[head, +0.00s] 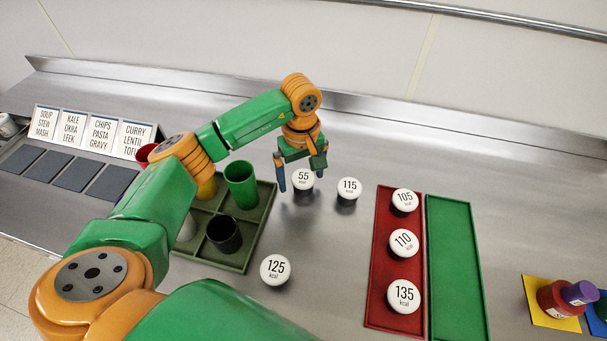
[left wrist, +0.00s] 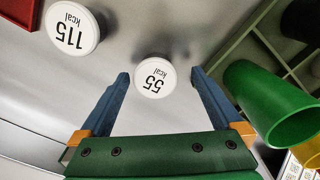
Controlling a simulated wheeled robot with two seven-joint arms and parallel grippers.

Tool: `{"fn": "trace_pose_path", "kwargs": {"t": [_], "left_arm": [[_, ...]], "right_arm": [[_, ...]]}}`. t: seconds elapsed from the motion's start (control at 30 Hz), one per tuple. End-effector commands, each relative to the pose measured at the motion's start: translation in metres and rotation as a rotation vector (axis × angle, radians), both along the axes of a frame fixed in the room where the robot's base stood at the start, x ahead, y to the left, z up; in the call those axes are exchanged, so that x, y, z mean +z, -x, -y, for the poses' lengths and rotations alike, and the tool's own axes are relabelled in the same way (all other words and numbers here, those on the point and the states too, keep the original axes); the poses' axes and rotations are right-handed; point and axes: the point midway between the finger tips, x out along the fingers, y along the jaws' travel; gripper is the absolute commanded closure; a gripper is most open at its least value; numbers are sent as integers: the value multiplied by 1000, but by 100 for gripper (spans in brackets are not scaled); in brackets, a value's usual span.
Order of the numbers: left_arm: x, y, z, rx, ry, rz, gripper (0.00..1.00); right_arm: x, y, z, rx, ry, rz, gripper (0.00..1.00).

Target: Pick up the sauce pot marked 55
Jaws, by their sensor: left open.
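The sauce pot marked 55 (head: 303,179) has a white lid and a dark body and stands on the steel counter. My left gripper (head: 301,182) is open, its blue fingers pointing down at the pot, one toward each side. In the left wrist view the 55 pot (left wrist: 155,76) sits between and just beyond the fingertips of my left gripper (left wrist: 160,78), with clear gaps to both. I cannot tell the exact height of the fingers. My right gripper is not in view.
The 115 pot (head: 348,190) stands close to the right. The 125 pot (head: 275,269) is nearer. A divided tray (head: 257,224) with a green cup (head: 241,184) is to the left. A red tray (head: 377,289) with several pots and an empty green tray (head: 455,270) are right.

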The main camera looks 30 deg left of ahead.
Motion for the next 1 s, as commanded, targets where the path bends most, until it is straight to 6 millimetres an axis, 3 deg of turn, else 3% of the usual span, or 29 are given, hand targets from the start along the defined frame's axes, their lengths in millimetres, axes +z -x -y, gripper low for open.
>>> {"fn": "trace_pose_path", "kwargs": {"t": [0.1, 0.3, 0.63, 0.87, 1.0], "left_arm": [[-12, 0, 0, 0, 0, 0, 0], [-15, 0, 0, -1, 0, 3, 0], [-14, 0, 0, -1, 0, 2, 88], [-13, -1, 0, 0, 0, 3, 89], [-2, -1, 1, 0, 1, 5, 89]], "right_arm": [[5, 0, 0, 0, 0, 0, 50], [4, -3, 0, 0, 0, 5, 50], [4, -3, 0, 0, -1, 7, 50], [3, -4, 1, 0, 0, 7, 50], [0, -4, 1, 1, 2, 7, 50]]}}
